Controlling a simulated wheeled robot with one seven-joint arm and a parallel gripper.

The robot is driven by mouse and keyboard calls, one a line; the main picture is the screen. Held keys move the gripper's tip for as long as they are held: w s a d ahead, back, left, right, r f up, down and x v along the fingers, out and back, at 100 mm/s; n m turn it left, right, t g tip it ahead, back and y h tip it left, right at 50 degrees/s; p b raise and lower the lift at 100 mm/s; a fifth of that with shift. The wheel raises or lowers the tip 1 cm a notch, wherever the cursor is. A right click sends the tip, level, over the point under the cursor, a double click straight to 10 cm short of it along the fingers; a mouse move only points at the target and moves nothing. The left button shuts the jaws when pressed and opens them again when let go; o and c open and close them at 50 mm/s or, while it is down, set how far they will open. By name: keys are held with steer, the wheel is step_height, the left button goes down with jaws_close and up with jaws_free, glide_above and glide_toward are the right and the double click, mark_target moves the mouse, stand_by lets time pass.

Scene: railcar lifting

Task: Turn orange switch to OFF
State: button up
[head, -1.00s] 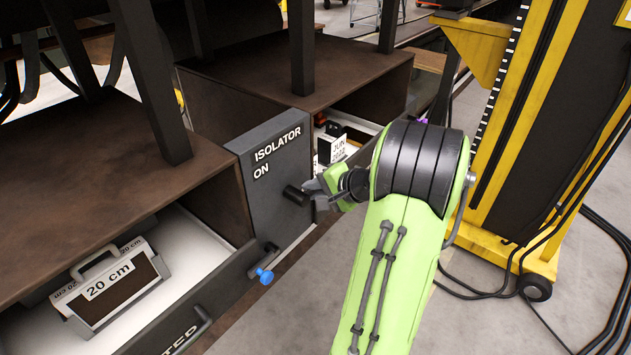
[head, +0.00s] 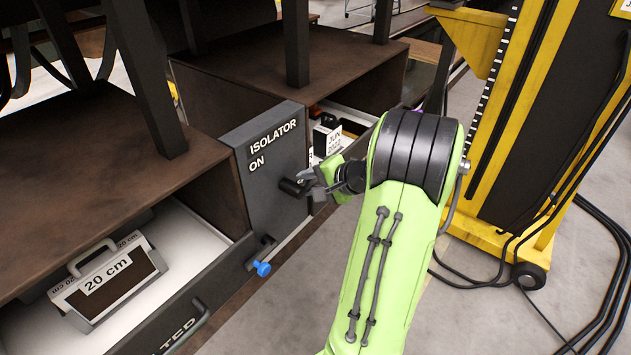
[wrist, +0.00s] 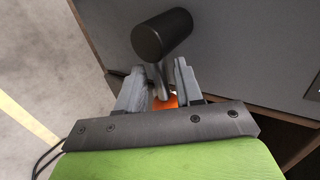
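The dark grey isolator panel (head: 262,200) reads "ISOLATOR ON". A black cylinder (head: 292,187) juts from it toward my gripper (head: 307,181). The cylinder (wrist: 162,35) is large in the wrist view, just beyond the fingertips. In the wrist view my gripper (wrist: 160,76) has its two grey fingers apart, with a grey piece between them that I cannot identify for sure. An orange part (wrist: 165,102) shows between the fingers, lower down; it is mostly hidden. In the head view my gripper hides any orange switch. Contact with the orange part cannot be told.
A blue-knobbed lever (head: 262,268) sticks out below the panel. An open drawer at left holds a "20 cm" block (head: 108,283). Another open drawer behind the panel holds a dated block (head: 327,137). A yellow column (head: 540,120) with cables stands at right.

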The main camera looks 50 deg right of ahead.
steer(key=v, duration=1.5)
steer(key=shift+s+r, duration=0.2)
steer(key=shift+s, duration=0.15)
